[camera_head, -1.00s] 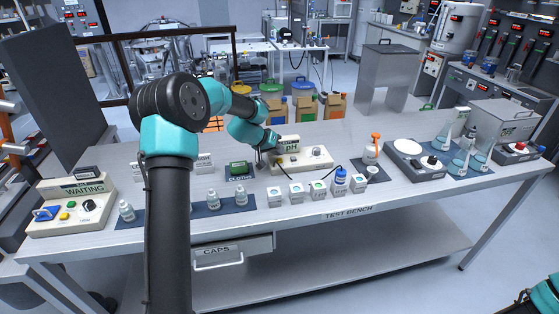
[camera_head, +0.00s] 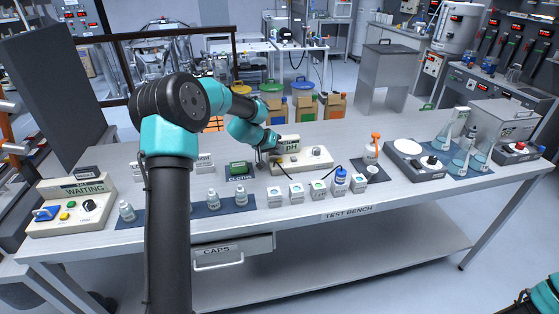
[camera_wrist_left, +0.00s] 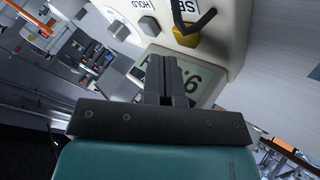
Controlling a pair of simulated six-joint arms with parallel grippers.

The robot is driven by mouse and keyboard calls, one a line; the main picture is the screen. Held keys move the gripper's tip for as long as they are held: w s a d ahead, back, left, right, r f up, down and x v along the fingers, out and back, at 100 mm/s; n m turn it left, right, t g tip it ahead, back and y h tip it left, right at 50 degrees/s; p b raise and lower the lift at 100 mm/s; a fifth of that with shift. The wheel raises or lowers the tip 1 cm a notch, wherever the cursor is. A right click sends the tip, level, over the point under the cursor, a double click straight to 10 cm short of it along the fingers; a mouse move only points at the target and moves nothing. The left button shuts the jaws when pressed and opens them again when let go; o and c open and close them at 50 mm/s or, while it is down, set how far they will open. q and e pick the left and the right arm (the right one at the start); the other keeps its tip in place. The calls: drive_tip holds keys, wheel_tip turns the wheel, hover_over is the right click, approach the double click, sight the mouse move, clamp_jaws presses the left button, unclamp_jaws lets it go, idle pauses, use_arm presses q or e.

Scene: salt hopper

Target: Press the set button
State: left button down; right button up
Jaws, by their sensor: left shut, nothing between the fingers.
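The pH meter (camera_head: 316,159) is a cream box toward the back of the test bench. In the left wrist view it appears tilted, with a grey display (camera_wrist_left: 207,82), a yellow button (camera_wrist_left: 187,38) beside a partly cut-off "SE" label, and a grey button (camera_wrist_left: 149,26) near "HOLD". My left gripper (camera_head: 277,150) is at the meter's left end. In the wrist view its dark fingers (camera_wrist_left: 166,64) are together and empty, overlapping the display, with the yellow button just beyond their tips. I cannot tell whether they touch the meter.
A dark cable (camera_wrist_left: 205,22) crosses near the yellow button.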

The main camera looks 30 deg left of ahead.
sight(278, 159)
use_arm(q)
drive_tip(key=shift+f, duration=1)
idle(1.1)
drive_tip(key=shift+r, duration=1)
drive_tip(key=shift+r, duration=2.55)
